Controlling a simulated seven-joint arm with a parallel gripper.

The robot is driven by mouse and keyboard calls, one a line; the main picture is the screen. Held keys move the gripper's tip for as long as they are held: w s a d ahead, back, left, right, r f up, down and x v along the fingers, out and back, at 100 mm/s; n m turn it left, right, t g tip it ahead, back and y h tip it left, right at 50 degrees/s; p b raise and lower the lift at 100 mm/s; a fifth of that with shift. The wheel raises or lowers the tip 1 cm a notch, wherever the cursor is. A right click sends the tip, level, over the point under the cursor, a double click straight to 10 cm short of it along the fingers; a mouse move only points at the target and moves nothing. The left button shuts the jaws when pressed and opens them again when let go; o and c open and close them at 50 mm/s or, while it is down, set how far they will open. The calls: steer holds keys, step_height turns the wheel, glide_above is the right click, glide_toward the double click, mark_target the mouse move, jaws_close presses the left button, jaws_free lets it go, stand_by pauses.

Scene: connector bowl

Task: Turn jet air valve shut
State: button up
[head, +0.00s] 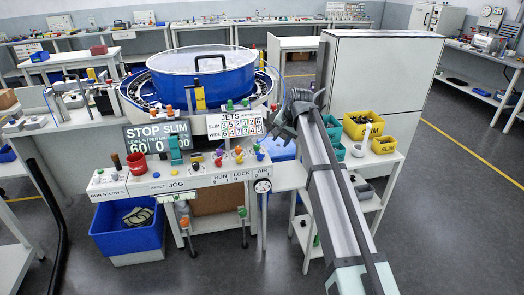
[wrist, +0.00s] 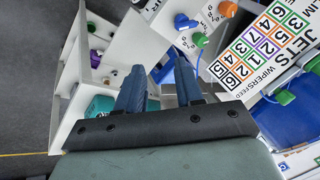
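The JETS panel (head: 235,124) stands at the front of the machine, below the blue bowl (head: 205,78). It also shows rotated in the wrist view (wrist: 262,48). Small coloured knobs sit around it; which one is the jet air valve I cannot tell. In the wrist view a blue knob (wrist: 183,22), an orange knob (wrist: 228,9) and a green knob (wrist: 201,41) are beyond my fingers. My gripper (head: 296,108) is at the right of the panel. Its two blue fingers are apart with nothing held between them (wrist: 160,82).
Yellow bins (head: 363,125) and teal bins stand on a shelf at right, beside a tall white cabinet (head: 375,80).

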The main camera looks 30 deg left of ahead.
steer(key=w+a+r+m+g, duration=0.1)
steer(key=w+a+r+m, duration=0.25)
steer(key=m, duration=0.25)
steer(key=m+g, duration=0.2)
steer(key=m, duration=1.1)
glide_toward(260, 153)
steer(key=x, duration=0.8)
steer(key=shift+w, duration=0.1)
jaws_close()
